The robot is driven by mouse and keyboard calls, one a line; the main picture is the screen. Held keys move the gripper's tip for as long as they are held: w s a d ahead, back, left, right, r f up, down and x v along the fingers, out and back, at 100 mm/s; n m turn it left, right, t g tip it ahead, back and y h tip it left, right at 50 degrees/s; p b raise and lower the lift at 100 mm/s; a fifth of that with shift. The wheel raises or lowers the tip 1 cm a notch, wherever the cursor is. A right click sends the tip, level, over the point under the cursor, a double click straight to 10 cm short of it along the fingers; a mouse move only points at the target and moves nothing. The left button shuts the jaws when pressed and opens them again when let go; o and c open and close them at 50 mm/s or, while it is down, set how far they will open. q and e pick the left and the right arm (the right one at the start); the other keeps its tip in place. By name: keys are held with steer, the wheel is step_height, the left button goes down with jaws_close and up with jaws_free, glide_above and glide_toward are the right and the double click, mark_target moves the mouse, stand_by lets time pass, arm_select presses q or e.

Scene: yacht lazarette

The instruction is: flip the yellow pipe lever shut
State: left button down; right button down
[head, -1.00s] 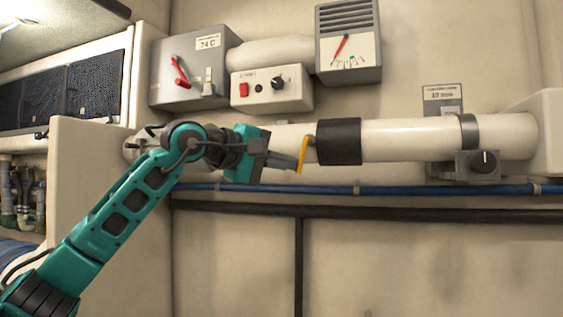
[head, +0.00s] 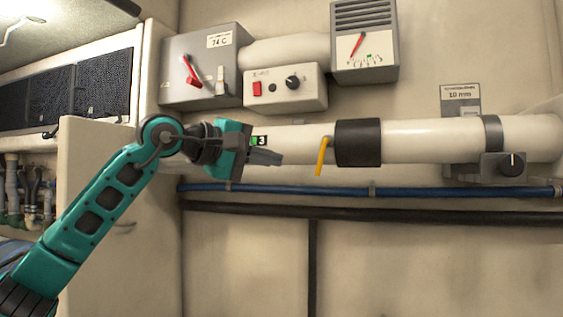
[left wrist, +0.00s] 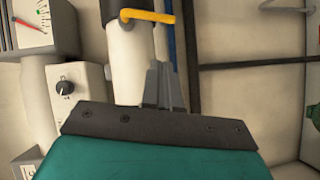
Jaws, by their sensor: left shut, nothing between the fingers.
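The yellow lever (head: 322,157) hangs downward, slightly tilted, across the white pipe (head: 422,141), just left of the dark collar (head: 358,143). In the left wrist view the yellow lever (left wrist: 148,16) lies crosswise over the pipe (left wrist: 128,70) near the top edge. My left gripper (head: 279,158) is shut and empty, to the left of the lever with a gap between them. Its closed fingers (left wrist: 161,85) point towards the lever in the left wrist view, beside the pipe. The lever's pivot is small and partly unclear. My right gripper is not in view.
A grey box with a red lever (head: 190,72), a switch box (head: 285,87) and a gauge (head: 364,45) sit above the pipe. A knob (head: 511,165) is at the right. A blue hose (head: 420,190) and a dark pipe (head: 420,212) run below.

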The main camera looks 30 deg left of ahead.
arm_select(q)
steer(key=v, duration=0.7)
steer(key=shift+s+d+b, duration=0.25)
steer(key=shift+s+b, duration=0.05)
